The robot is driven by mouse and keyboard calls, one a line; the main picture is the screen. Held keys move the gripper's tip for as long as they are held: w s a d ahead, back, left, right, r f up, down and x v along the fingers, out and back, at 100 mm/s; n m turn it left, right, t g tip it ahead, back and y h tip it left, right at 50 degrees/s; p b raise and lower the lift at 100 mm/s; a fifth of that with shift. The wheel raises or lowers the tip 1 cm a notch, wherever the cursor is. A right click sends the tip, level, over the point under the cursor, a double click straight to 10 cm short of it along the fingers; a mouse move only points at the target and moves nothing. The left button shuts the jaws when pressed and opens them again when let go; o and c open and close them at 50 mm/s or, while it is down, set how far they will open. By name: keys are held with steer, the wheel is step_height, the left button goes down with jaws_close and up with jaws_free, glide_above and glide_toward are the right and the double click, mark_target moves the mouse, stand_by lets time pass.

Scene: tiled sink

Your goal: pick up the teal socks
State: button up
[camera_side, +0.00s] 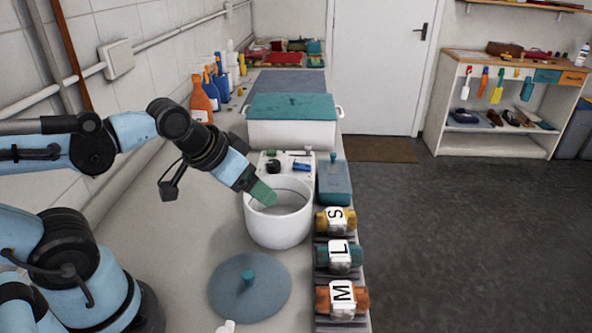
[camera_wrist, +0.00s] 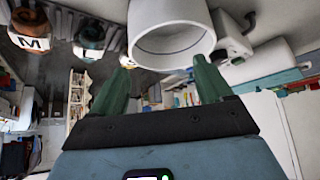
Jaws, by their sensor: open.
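The teal socks (camera_side: 356,254) are a rolled bundle with a white label marked L, lying on a dark slatted strip along the counter's right edge. They sit between yellow socks marked S (camera_side: 322,222) and orange socks marked M (camera_side: 360,298). My gripper (camera_side: 263,193) is at the white pot's opening, left of and behind the socks. Its green fingers (camera_wrist: 158,84) are apart with nothing between them.
The open white pot (camera_side: 278,230) stands just left of the socks row; it also shows in the wrist view (camera_wrist: 172,14). A round blue-grey lid (camera_side: 235,295) lies in front. A teal-lidded box (camera_side: 335,186) and a larger white bin (camera_side: 292,133) stand behind. Spray bottles (camera_side: 201,100) line the wall.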

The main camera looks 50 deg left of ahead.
steer(key=o, duration=0.3)
steer(key=shift+w+d, duration=0.1)
steer(key=n+y, duration=0.6)
steer(key=y, duration=0.2)
glide_above(341, 253)
steer(key=s, duration=0.2)
step_height(341, 253, down, 5)
steer(key=shift+s+d+f, duration=0.1)
steer(key=s+d+n, duration=0.1)
steer(key=d, duration=0.1)
steer(key=s+d+f+n+t+y, duration=0.1)
steer(key=s+d+f+n+y, duration=0.1)
steer(key=d, duration=0.1)
steer(key=shift+s+d+f+t, duration=0.1)
steer(key=shift+d+f+t, duration=0.1)
steer(key=shift+d+t, duration=0.15)
steer(key=shift+n, duration=0.3)
steer(key=shift+x, duration=3.75)
